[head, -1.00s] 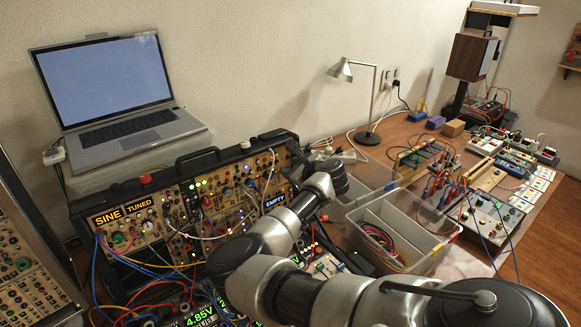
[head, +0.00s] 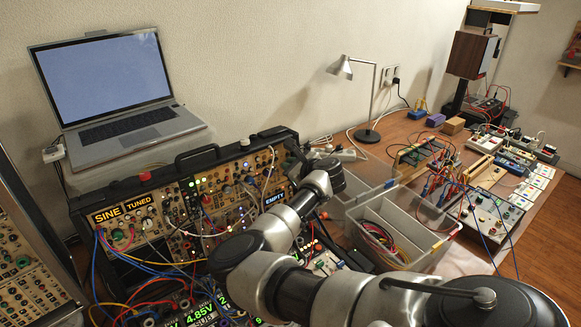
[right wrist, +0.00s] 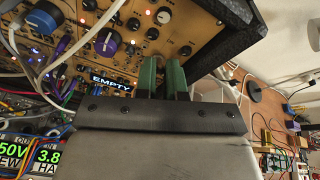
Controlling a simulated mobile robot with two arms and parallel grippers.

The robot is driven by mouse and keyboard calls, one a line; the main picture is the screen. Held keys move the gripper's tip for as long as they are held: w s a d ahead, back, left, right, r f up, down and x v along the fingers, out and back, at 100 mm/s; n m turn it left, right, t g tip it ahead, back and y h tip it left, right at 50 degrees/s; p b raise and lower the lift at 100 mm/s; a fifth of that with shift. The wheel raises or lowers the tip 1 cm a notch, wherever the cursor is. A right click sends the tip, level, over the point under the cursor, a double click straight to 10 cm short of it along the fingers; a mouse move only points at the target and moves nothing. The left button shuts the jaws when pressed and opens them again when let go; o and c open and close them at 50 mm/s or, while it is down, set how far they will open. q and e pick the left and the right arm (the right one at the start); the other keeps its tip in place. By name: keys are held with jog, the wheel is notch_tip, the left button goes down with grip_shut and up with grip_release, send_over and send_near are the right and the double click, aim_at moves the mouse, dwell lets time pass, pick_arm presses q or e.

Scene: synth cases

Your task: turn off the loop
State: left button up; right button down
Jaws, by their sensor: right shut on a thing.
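The modular synth case (head: 217,157) stands below the laptop, with knobs, lights, patch cables and an "EMPTY" display (head: 274,200) on its panel. The display also shows in the right wrist view (right wrist: 111,83). My right gripper (head: 297,156) is at the right end of this panel. In the right wrist view its two green fingers (right wrist: 162,66) reach the lower right part of the panel, right of the display. They are shut on a small panel control, which is mostly hidden between them. I cannot read any loop label. My left gripper is not in view.
Patch cables (head: 180,262) hang in front of the case on the left. A divided grey bin (head: 440,243) with cables stands right of my arm. A desk lamp (head: 367,136) and a laptop (head: 130,128) are behind.

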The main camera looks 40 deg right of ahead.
jog(key=shift+f+t+h+b, duration=0.15)
jog(key=shift+f+t+b, duration=0.45)
jog(key=shift+t+b, duration=1.9)
jog(key=shift+f+t+h+b, duration=0.2)
jog(key=shift+f+t+b, duration=0.45)
jog(key=shift+b, duration=3.7)
jog(key=shift+f+t+h+b, duration=0.15)
jog(key=shift+f+t+b, duration=0.45)
jog(key=shift+t+b, duration=1.9)
jog(key=shift+g+b, duration=0.9)
jog(key=shift+g, duration=0.05)
jog(key=c, duration=1.2)
grip_release()
jog(key=shift+a+f, duration=0.1)
